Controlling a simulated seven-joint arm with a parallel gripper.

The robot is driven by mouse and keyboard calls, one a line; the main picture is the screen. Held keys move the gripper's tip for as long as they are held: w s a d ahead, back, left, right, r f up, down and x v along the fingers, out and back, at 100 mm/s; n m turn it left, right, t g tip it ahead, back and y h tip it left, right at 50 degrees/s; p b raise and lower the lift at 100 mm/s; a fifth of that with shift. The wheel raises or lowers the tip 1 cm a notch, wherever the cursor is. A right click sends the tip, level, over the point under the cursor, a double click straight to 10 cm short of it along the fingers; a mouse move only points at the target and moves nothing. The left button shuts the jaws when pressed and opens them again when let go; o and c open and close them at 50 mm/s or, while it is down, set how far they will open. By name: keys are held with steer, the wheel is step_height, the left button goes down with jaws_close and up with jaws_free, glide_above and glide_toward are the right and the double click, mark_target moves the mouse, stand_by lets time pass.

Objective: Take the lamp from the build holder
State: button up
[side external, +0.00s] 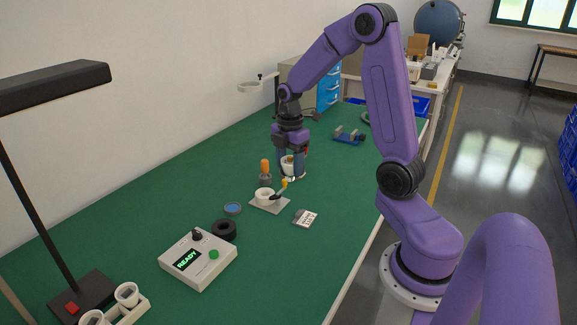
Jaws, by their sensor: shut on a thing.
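My gripper (291,170) points down and is shut on a small white piece, which looks like the lamp (288,162). The fingers partly hide the lamp. The likely build holder is a grey plate (270,207) with a white round cup (264,195) and a small clamp with a yellow-orange handle (284,184). It lies on the green mat, just below and left of my gripper in the picture. The lamp appears above and behind the cup, apart from it; its exact height is hard to tell.
An orange-handled tool (265,167) stands close left of my gripper. A tester reading READY (198,260), black ring (224,230), blue-topped disc (232,209) and small labelled card (305,218) lie nearer. A blue fixture (348,136) stands behind. The green mat (330,185) is clear to the right.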

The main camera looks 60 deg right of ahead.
steer(key=shift+r, duration=1.5)
